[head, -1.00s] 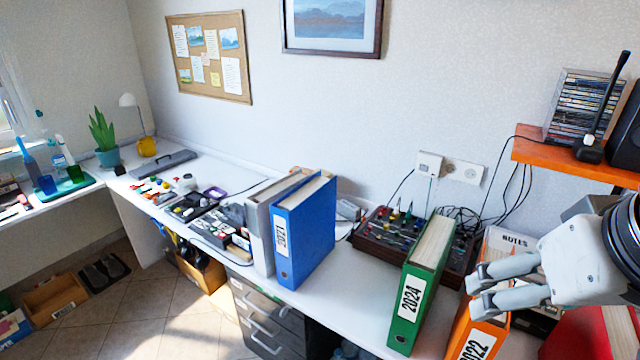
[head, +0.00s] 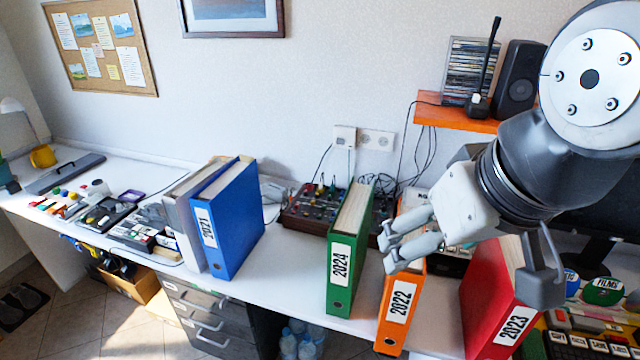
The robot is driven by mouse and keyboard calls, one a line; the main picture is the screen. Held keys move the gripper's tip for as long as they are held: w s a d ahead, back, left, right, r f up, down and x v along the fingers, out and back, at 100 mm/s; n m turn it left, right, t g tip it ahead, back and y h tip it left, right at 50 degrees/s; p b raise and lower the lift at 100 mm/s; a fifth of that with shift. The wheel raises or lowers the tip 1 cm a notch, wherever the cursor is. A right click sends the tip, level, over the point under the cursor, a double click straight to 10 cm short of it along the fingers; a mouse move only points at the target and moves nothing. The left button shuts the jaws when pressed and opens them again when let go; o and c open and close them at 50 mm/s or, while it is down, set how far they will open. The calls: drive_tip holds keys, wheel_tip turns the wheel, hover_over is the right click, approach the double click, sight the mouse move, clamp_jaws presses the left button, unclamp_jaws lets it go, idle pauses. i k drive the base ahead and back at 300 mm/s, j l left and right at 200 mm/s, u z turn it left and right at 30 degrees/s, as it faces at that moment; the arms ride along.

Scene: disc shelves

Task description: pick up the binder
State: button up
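Several binders stand upright along the front of the white desk (head: 300,285). A blue binder (head: 236,220) labelled 2021 leans against a grey one (head: 180,225) on the left. A green binder (head: 345,262) labelled 2024 stands in the middle. An orange binder (head: 401,312) labelled 2022 is right of it, partly hidden by my gripper. A red binder (head: 487,310) labelled 2023 stands further right, behind my arm. My gripper (head: 388,254) is in front of the orange binder's upper part in the picture. Its fingers are apart with nothing seen between them. I cannot tell if it touches the binder.
A mixer-like box (head: 308,212) with cables sits behind the green binder. An orange shelf (head: 450,117) holds a disc rack (head: 469,70) and a speaker (head: 518,80). Small items crowd the desk's left part and the right corner. Desk between blue and green binders is clear.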

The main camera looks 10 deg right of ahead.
sight(401, 291)
drive_tip(key=k+z, duration=0.1)
drive_tip(key=z, duration=0.25)
drive_tip(key=k+z, duration=0.15)
drive_tip(key=z, duration=0.15)
drive_tip(key=k+z, duration=0.1)
drive_tip(key=z, duration=0.25)
